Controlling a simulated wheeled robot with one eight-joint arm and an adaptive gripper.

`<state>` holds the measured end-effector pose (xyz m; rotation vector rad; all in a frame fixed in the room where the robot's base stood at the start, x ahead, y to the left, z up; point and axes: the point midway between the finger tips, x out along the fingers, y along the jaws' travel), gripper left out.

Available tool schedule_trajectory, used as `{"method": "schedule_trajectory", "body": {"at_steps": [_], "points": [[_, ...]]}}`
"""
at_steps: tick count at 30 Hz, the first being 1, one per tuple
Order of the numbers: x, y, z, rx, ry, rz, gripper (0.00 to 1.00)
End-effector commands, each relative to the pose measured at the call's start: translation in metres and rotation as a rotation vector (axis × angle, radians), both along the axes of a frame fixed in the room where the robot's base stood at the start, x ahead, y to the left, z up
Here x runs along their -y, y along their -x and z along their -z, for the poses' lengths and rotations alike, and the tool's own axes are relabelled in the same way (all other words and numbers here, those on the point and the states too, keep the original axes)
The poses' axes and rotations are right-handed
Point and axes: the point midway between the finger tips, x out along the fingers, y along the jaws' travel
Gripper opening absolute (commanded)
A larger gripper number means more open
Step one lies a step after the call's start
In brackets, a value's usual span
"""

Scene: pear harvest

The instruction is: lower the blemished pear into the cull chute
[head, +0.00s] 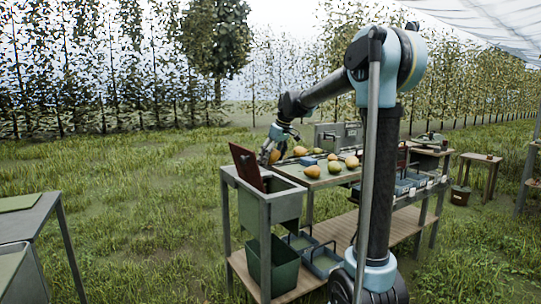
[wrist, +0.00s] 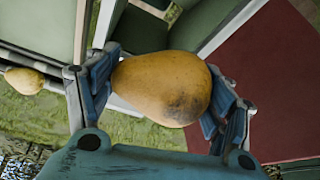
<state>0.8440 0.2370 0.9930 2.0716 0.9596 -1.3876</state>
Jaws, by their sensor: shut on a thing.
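The blemished pear (wrist: 165,85) is yellow-orange with a dark brown patch on its lower right side in the wrist view. My gripper (wrist: 158,95) is shut on it, with blue fingers pressing both sides. The flap (wrist: 275,85) fills the right of the wrist view. The pear hides part of the chute opening behind it.
Several pears lie on the sorting table (head: 320,180), right of the chute. Another pear (wrist: 24,80) shows at the left in the wrist view. A green bin (head: 272,268) and blue trays (head: 326,260) stand on the lower shelf.

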Motion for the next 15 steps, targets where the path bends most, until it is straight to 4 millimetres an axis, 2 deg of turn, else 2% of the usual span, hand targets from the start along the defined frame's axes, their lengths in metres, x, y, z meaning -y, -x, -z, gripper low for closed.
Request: {"method": "schedule_trajectory", "body": {"at_steps": [15], "points": [[0.002, -0.001, 0.042, 0.0, 0.0, 0.003, 0.42]]}}
